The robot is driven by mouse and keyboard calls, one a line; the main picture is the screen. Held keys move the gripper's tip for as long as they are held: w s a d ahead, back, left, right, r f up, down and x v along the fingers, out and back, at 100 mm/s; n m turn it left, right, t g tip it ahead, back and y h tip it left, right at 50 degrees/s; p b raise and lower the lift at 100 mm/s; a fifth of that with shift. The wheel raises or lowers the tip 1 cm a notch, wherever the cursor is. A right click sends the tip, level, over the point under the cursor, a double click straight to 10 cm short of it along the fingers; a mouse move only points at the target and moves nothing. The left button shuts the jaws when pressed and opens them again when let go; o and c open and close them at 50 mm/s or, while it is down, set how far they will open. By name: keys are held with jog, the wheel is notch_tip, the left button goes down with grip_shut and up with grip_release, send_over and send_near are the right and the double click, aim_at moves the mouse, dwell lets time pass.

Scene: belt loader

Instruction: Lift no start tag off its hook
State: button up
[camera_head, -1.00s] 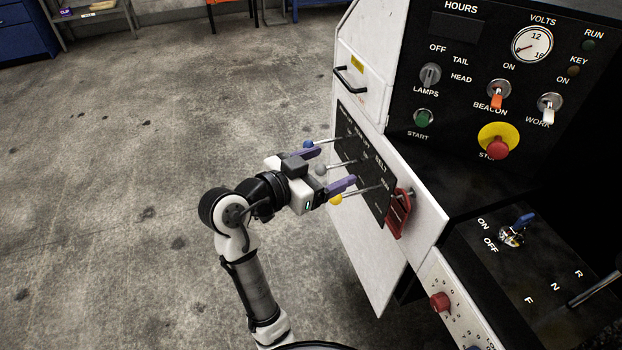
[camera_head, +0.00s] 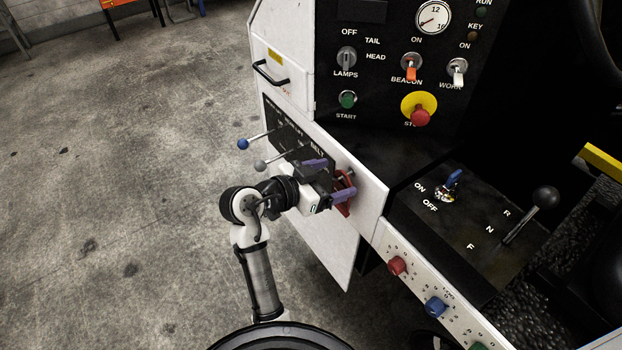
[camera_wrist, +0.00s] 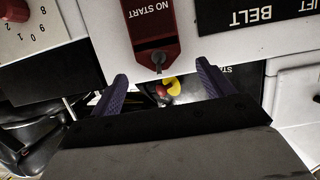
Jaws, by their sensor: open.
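The red no start tag (camera_wrist: 151,30) hangs on the white side panel, its lettering readable in the wrist view. Its hook (camera_wrist: 157,62) shows as a small grey peg near the tag's holed end. In the head view the tag (camera_head: 344,198) is partly hidden behind my gripper (camera_head: 325,178). My gripper is open and empty, its two purple fingers apart; in the wrist view the fingertips (camera_wrist: 160,70) lie on either side of the hook end of the tag, without visible contact.
Levers with a blue knob (camera_head: 243,144) and a grey knob (camera_head: 260,166) stick out left of my gripper. The black BELT panel (camera_wrist: 262,14) is beside the tag. The console with the stop button (camera_head: 420,117) rises behind. Open floor lies left.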

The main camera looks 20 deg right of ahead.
jog(key=shift+x, duration=1.25)
jog(key=shift+c, duration=0.4)
jog(key=c, duration=1)
jog(key=shift+r, duration=0.1)
jog(key=shift+r+p, duration=0.3)
jog(key=shift+p, duration=0.05)
jog(key=shift+a, duration=0.2)
jog(key=shift+s+a+r, duration=0.2)
jog(key=shift+s+a, duration=0.05)
jog(key=shift+a, duration=0.35)
jog(key=shift+a, duration=0.15)
